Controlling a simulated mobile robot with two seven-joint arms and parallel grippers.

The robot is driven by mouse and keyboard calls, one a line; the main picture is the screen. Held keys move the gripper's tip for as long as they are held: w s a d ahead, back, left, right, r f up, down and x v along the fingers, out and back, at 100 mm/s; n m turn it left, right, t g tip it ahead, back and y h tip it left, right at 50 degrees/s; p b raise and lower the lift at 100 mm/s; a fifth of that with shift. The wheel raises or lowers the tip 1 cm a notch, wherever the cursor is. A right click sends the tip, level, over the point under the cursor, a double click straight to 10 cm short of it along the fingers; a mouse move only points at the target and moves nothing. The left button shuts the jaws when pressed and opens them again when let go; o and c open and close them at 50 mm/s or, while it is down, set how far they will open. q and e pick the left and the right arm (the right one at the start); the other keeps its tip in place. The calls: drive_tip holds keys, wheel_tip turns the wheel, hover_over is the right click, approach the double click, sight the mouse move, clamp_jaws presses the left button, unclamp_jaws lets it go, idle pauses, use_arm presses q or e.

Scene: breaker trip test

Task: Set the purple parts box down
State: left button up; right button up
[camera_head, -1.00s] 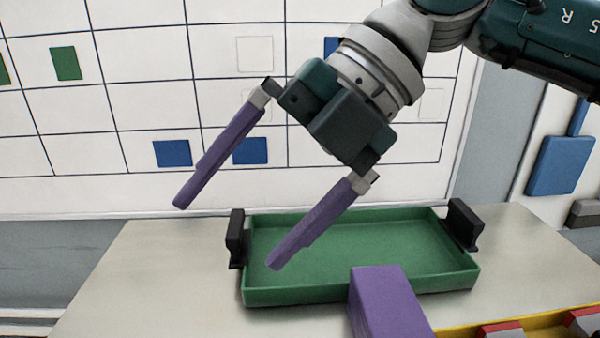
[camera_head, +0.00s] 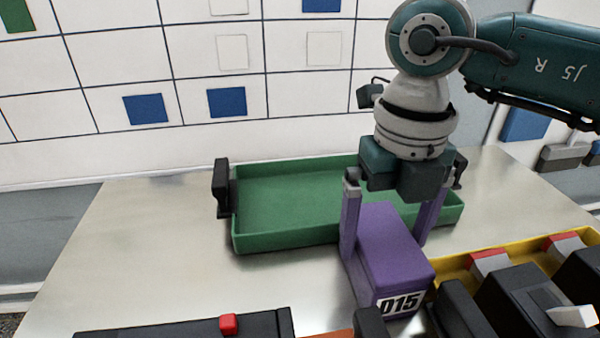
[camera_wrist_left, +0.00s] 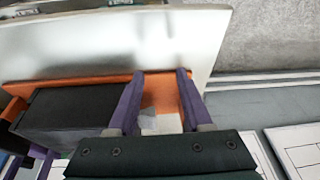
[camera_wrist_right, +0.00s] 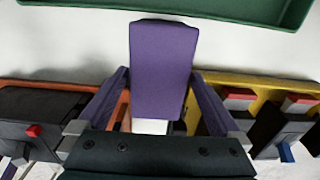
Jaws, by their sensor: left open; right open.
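The purple parts box (camera_head: 395,250) stands upright on the table, with a white "015" label on its near face. It also shows in the right wrist view (camera_wrist_right: 163,70). My right gripper (camera_head: 385,232) points down with one purple finger on each side of the box. It is open; whether either finger touches the box is hard to tell. My left gripper (camera_wrist_left: 162,75) is open over an orange edge (camera_wrist_left: 75,80) in the left wrist view and holds nothing visible. It does not show in the head view.
A green tray (camera_head: 285,245) with black handles lies behind the box. A yellow holder (camera_head: 455,269) with red-topped parts is to the right. Dark devices, one with a red button (camera_head: 229,324), line the front. The table (camera_head: 130,240) is clear at left.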

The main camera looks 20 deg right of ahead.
drive_tip(key=shift+f, duration=0.75)
drive_tip(key=shift+r, duration=0.1)
clamp_jaws()
